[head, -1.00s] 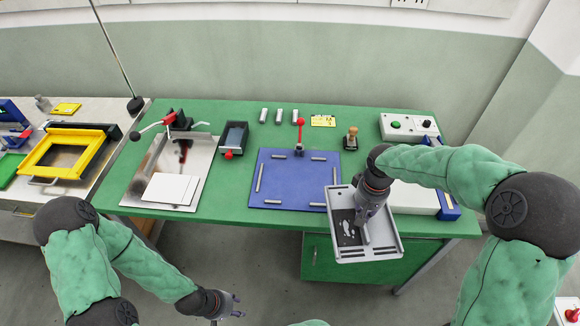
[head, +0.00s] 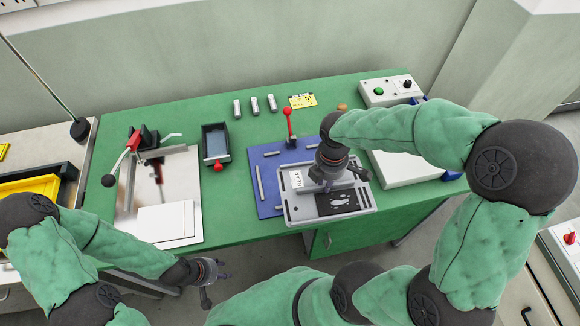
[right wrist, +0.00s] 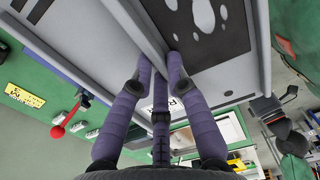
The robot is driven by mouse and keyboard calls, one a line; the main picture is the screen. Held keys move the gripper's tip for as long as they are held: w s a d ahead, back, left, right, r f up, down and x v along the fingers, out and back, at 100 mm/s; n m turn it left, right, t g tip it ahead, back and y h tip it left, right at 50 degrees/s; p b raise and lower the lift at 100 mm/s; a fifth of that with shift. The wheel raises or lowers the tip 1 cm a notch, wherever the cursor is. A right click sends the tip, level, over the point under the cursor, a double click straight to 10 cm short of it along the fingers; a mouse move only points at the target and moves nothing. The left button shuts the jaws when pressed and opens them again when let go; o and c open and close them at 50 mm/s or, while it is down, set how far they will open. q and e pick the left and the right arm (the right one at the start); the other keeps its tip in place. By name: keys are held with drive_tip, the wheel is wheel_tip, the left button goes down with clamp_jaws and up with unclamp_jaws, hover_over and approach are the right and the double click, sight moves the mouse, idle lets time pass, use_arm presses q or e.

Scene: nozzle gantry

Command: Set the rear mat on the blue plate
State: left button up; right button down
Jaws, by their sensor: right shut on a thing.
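The rear mat (head: 290,207) is a light grey framed tray with a raised bar, a dark panel with white foot-like shapes, and a white label. It also fills the top of the right wrist view (right wrist: 85,30). My right gripper (head: 328,184) is shut on its bar. In the head view the mat overlaps the right and front part of the blue plate (head: 268,202), hiding much of it. I cannot tell whether they touch. Metal strips show along the plate's left and rear. My left gripper (head: 218,282) is open and empty in front of the table.
A red-knobbed lever (head: 289,122) rises at the plate's rear edge. A dark tray with a red knob (head: 216,145) and a metal board with a clamp (head: 184,190) stand left. A white control box (head: 391,90) is at the back right. The green table (head: 235,222) is bare left of the plate.

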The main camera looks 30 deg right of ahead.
drive_tip(key=shift+w+a, duration=0.15)
drive_tip(key=shift+w, duration=0.05)
drive_tip(key=shift+w+f, duration=0.1)
drive_tip(key=shift+w, duration=0.15)
drive_tip(key=w+f, duration=0.1)
drive_tip(key=w, duration=0.1)
drive_tip(key=w+f+b, duration=0.1)
drive_tip(key=w, duration=0.2)
drive_tip(key=w+f, duration=0.1)
drive_tip(key=w, duration=0.1)
drive_tip(key=shift+w+a+f, duration=0.1)
drive_tip(key=shift+w+f, duration=0.15)
drive_tip(key=shift+w, duration=0.05)
drive_tip(key=w+f+b, duration=0.1)
drive_tip(key=w+f, duration=0.4)
drive_tip(key=shift+f, duration=0.15)
drive_tip(key=shift+w+f+b, duration=0.35)
drive_tip(key=shift+f, duration=0.15)
drive_tip(key=shift+f+b, duration=0.35)
drive_tip(key=shift+f, duration=1.05)
drive_tip(key=shift+f, duration=0.15)
